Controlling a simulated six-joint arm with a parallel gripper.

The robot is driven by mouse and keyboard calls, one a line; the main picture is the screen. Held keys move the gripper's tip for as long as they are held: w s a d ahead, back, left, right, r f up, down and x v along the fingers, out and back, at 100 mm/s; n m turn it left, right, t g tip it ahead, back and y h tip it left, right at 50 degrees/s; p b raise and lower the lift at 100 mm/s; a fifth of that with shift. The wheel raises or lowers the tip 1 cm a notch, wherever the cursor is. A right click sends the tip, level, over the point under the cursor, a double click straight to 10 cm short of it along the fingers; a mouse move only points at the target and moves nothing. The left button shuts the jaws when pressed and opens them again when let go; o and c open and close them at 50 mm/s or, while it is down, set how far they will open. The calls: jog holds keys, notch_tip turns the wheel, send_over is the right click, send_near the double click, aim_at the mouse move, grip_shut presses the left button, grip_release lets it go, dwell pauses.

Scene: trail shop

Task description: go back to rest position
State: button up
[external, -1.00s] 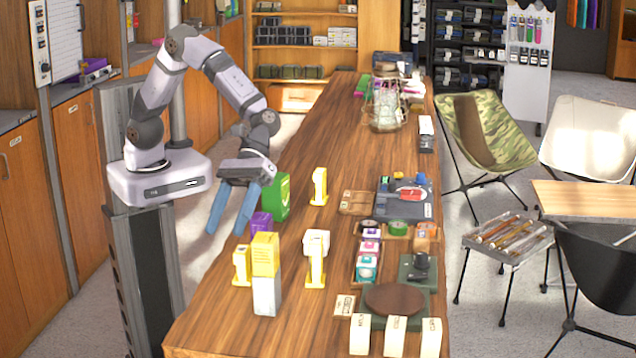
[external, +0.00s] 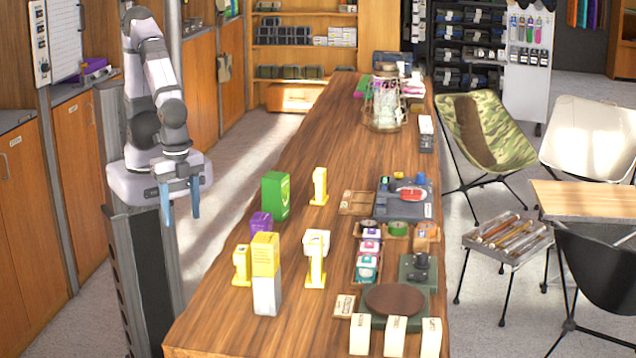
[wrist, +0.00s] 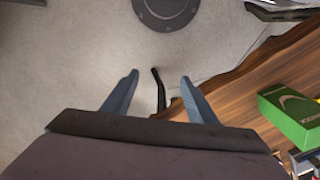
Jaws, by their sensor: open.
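My gripper (external: 180,200) is open and empty, with its blue fingers pointing down. In the external view it hangs in front of my base, left of the wooden counter (external: 225,290) and apart from it. My arm is folded in close above the base. In the wrist view the two fingers of my gripper (wrist: 160,95) are spread, with grey floor (wrist: 75,70) between and beyond them. The counter's edge runs along the right of that view.
A green box (external: 276,196), a purple box (external: 261,225) and a tall yellow and white box (external: 266,285) stand on the counter. The green box (wrist: 293,115) shows at the right in the wrist view. Wooden cabinets (external: 35,215) line the left. Open floor lies between them and the counter.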

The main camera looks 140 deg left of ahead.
notch_tip(320, 180, up, 6)
jog(key=p, duration=0.5)
jog(key=shift+f+p, duration=0.15)
jog(key=shift+p, duration=0.15)
